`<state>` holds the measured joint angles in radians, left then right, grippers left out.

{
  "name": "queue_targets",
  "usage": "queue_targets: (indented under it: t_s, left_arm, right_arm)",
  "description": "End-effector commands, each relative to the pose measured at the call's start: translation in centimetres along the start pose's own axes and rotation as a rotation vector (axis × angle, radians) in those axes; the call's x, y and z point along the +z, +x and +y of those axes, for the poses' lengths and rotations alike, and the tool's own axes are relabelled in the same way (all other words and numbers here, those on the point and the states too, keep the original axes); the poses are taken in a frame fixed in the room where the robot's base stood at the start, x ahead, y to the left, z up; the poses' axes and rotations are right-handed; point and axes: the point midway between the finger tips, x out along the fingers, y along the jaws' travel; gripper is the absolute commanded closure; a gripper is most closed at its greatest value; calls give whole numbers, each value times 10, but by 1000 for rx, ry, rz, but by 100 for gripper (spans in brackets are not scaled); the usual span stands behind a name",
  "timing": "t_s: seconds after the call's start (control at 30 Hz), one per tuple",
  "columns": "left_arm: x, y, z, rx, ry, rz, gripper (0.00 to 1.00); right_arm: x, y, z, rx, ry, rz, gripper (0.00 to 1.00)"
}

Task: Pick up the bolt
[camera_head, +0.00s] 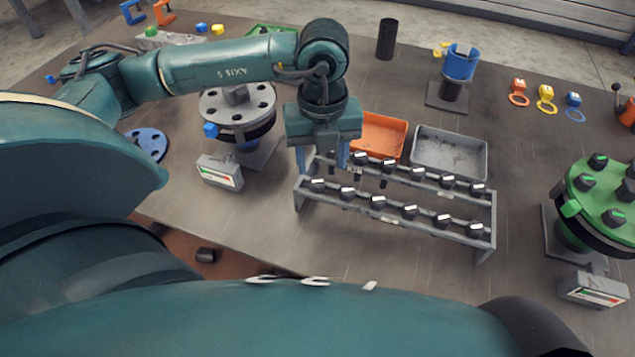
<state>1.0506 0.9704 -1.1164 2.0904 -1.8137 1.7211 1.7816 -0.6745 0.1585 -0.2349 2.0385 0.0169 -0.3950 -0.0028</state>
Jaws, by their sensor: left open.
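Several dark bolts with pale-marked heads stand in two rows in a metal rack (396,212) at the middle of the table. The front row starts with a bolt (317,184) at the left end, and the back row includes a bolt (389,165). My left gripper (322,162) points down over the rack's left end, its two fingers apart, with a dark bolt partly visible between or behind them. I cannot tell whether the fingers touch it. My right gripper is not in view.
An orange tray (385,130) and a grey tray (449,153) sit behind the rack. A grey flange (238,106) stands left, a green flange (600,200) with bolts right. A blue-topped stand (460,62) and a black cylinder (387,38) are farther back. Bare table lies before the rack.

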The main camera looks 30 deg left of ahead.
Motion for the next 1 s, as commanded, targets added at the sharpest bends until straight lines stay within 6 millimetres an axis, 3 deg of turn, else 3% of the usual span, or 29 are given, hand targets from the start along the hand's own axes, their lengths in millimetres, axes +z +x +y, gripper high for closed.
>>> queue_targets:
  t_s: [0.23, 0.4, 0.67, 1.0]
  left_arm:
    - [2, 30, 9, 6, -2, 2, 49]
    - [2, 49, 8, 1, -1, 2, 49]
    - [2, 52, 8, 1, 0, 0, 49]
    - [2, 52, 8, 0, -1, 0, 77]
  right_arm:
    - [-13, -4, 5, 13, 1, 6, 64]
    - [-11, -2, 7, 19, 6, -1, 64]
    - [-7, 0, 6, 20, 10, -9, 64]
    - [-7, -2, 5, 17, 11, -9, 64]
